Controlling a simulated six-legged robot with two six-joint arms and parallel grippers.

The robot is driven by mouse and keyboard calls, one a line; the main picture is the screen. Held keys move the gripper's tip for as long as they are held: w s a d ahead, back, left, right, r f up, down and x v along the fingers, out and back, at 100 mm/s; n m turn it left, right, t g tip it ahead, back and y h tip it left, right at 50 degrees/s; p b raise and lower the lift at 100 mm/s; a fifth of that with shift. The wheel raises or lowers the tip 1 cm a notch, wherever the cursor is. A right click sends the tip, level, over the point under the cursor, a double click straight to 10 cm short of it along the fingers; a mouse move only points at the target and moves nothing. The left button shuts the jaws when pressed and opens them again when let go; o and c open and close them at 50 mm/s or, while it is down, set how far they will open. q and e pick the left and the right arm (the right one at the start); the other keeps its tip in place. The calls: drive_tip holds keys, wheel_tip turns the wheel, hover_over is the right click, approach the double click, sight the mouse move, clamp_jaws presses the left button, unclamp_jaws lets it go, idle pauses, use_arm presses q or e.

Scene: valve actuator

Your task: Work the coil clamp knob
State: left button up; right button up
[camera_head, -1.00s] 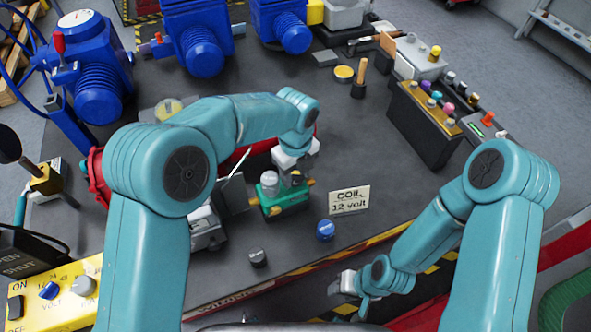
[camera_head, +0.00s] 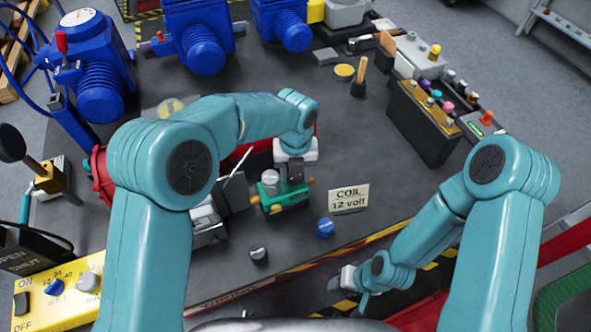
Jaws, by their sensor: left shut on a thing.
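The green coil block (camera_head: 285,198) sits on the dark bench, with brass-coloured ends and a silver knob (camera_head: 270,178) on its left part. My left gripper (camera_head: 294,179) points down over the right part of the block, beside the silver knob. It is shut on the coil clamp knob there, which is mostly hidden by the fingers. A "COIL 12 volt" card (camera_head: 349,199) stands just right of the block. My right gripper (camera_head: 345,280) is low, beyond the bench's front edge and away from the block. Its fingers are too small to read.
A blue knob (camera_head: 325,228) and a grey knob (camera_head: 258,254) stand in front of the block. A yellow control box (camera_head: 62,296) is at the lower left. Blue valve actuators (camera_head: 198,38) stand at the back. The bench right of the card is clear.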

idle(0.3)
use_arm(q)
drive_tip(key=o, duration=1.1)
drive_tip(key=shift+d, duration=0.15)
drive_tip(key=shift+c, duration=0.2)
drive_tip(key=shift+a, duration=0.2)
